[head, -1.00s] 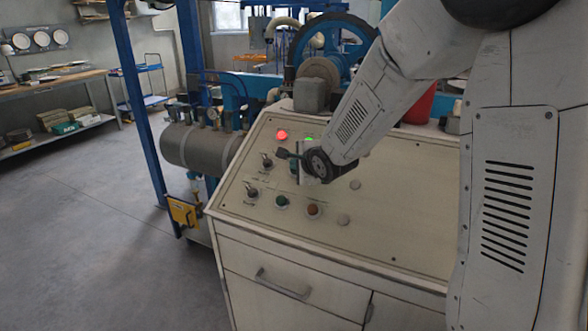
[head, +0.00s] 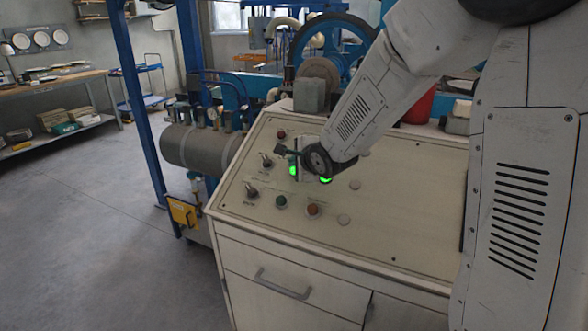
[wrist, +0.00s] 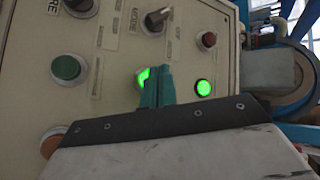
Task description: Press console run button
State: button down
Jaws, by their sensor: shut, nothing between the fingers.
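The console (head: 400,205) has a sloped cream panel of lamps, knobs and buttons. A lit green button (wrist: 143,77) shows at the left edge of my gripper's teal fingers (wrist: 155,72), partly hidden by them. My gripper (head: 299,166) is shut and empty, its tips over or at this button; I cannot tell whether they touch it. A separate green lamp (wrist: 203,87) is lit to the right of the fingers. In the head view, green light (head: 293,171) shows beside my gripper, with another green patch (head: 326,180) beneath the wrist. A red lamp (wrist: 208,40) is dark.
An unlit green button (wrist: 67,67), an orange-red button (wrist: 52,140) and a black selector knob (wrist: 155,20) are close by. Behind the console stand a grey housing (head: 309,95) and a blue wheel (head: 350,35). Floor at left is open.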

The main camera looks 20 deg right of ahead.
jog(key=shift+r, duration=0.1)
jog(key=r, duration=0.1)
jog(key=s+a+r, duration=0.1)
jog(key=r, duration=0.2)
jog(key=shift+s+a, duration=0.35)
jog(key=shift+s, duration=0.05)
dwell(0.8)
